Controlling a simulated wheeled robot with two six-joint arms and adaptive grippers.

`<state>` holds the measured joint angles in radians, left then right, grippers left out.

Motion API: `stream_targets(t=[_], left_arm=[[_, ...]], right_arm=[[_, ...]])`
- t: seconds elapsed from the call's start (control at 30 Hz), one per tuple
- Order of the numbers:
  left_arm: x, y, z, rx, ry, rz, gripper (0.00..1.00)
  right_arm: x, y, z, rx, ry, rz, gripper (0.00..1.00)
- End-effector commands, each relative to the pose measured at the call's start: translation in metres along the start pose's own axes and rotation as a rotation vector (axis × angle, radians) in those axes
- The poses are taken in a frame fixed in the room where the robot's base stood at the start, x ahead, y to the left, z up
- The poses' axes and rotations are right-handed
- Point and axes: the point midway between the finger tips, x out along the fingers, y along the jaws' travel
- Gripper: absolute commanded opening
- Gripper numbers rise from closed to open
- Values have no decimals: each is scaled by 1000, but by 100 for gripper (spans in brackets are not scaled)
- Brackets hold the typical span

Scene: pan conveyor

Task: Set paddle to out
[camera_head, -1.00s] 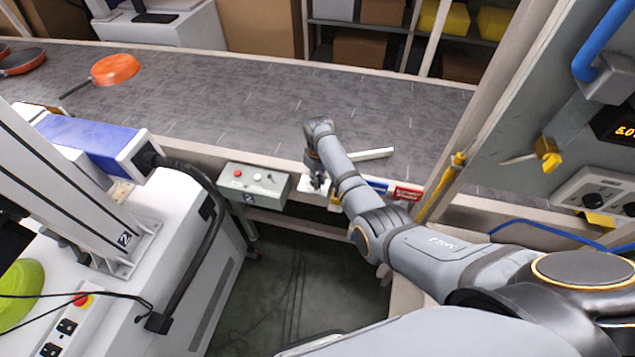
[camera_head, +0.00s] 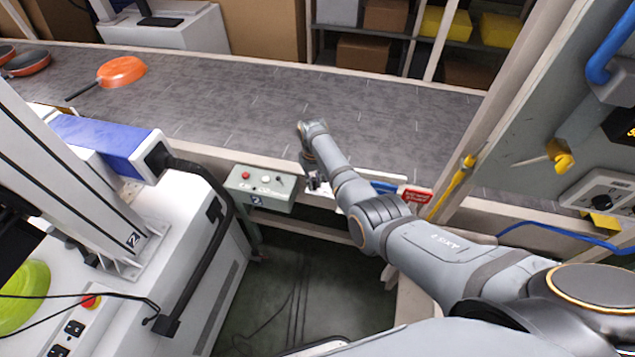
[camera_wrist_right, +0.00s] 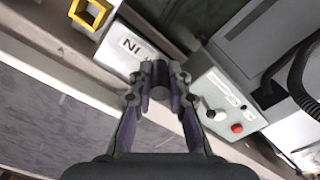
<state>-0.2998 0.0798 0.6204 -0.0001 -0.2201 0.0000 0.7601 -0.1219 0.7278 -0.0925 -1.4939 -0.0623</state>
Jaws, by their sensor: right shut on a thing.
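My right gripper (camera_head: 313,182) is at the near edge of the conveyor, to the right of the grey control box. In the right wrist view its fingers (camera_wrist_right: 160,80) are shut on a dark round knob (camera_wrist_right: 158,88). The knob stands beside a white plate (camera_wrist_right: 124,46) with the letters "IN" on it. A pale bar (camera_head: 392,177), which looks like the paddle, shows only in part beside my right forearm, near the conveyor's near rail. The rest of it is hidden by my arm. My left gripper does not show.
An orange pan (camera_head: 122,71) is on the conveyor belt (camera_head: 220,110) at the left. A yellow-handled post (camera_head: 455,185) stands right of my arm.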

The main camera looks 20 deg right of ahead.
Motion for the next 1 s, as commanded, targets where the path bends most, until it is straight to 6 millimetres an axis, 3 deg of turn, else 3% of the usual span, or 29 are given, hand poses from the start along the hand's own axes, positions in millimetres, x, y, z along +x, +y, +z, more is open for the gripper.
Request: stream_targets(t=[0.13,0.17,0.33,0.67,0.77,1.0], left_arm=[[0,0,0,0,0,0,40],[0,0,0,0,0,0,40],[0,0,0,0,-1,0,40],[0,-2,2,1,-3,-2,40],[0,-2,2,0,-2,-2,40],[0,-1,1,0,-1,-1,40]], right_arm=[[-2,-7,-3,-5,11,-13,0],[-2,-7,-3,-5,11,-13,19],[-2,-5,-2,-4,8,-11,39],[-6,-3,-2,-3,6,-5,39],[-20,-3,-2,-3,7,-5,39],[-79,-5,-2,-5,9,-7,39]])
